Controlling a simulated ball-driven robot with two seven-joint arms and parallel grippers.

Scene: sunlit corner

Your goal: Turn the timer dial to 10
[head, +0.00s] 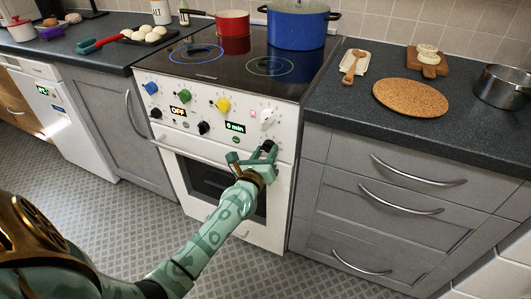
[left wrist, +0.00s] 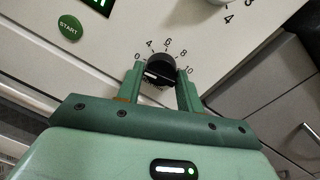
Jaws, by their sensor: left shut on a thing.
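The timer dial (left wrist: 161,66) is a dark round knob on the white front panel of the cooker (head: 235,105). Printed numbers from 0 to 10 run in an arc above it in the left wrist view. My left gripper (left wrist: 160,88) has its green fingers on either side of the dial and is shut on it. In the head view the left gripper (head: 263,156) is at the panel's lower right and mostly covers the dial. The timer display (head: 235,127) reads 0 min. My right gripper is not in view.
A green START button (left wrist: 70,27) sits left of the dial. Coloured knobs and a white knob (head: 268,117) are above. A red pot (head: 232,23) and blue pot (head: 298,25) stand on the hob. The oven handle runs below. Grey drawers (head: 400,190) are at right.

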